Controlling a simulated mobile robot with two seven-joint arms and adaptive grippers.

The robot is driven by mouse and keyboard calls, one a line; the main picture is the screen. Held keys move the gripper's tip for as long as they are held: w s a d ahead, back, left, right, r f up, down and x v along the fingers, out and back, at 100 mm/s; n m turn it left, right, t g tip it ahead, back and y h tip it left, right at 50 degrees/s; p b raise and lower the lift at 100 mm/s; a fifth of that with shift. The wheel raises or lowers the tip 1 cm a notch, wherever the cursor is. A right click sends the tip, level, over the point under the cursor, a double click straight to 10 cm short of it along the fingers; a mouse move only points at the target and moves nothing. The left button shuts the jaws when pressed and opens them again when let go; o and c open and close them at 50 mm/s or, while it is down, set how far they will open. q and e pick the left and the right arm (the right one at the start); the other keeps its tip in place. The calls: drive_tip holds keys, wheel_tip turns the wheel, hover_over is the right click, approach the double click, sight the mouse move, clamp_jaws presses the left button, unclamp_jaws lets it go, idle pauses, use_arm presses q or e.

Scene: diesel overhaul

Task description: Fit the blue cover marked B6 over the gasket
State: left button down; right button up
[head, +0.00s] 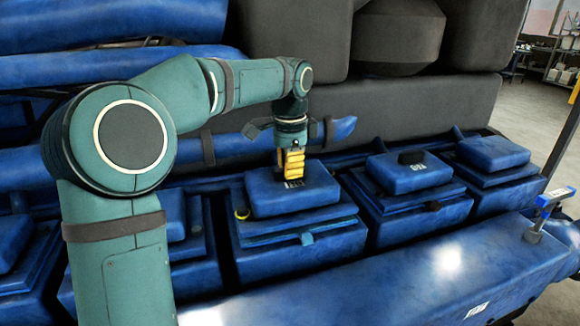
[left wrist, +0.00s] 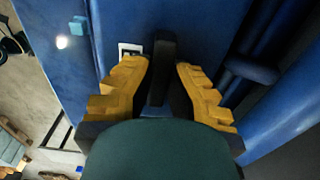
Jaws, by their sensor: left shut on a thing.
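The blue cover (head: 315,188) sits at or just above the middle blue housing, below my left gripper (head: 292,165). Its white label is partly hidden by the yellow fingers, and I cannot read it. My left gripper, also in the left wrist view (left wrist: 164,85), is shut on the cover's black handle (left wrist: 162,62), with one yellow finger on each side. A thin light-blue edge with a small tab (head: 307,238), perhaps the gasket, shows lower on the housing's front. I cannot tell whether the cover touches what is below it. My right gripper is not in view.
A similar housing to the right carries a blue cover (head: 405,177) with a black handle. Another cover (head: 493,153) is farther right. A long blue casing (head: 400,270) runs along the front; a dark pipe (head: 420,110) runs behind.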

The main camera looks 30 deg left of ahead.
use_arm(q)
drive_tip(key=shift+f+b, duration=0.5)
drive_tip(key=shift+f, duration=0.4)
idle(0.8)
drive_tip(key=c, duration=1)
unclamp_jaws()
wheel_tip(320, 180, up, 12)
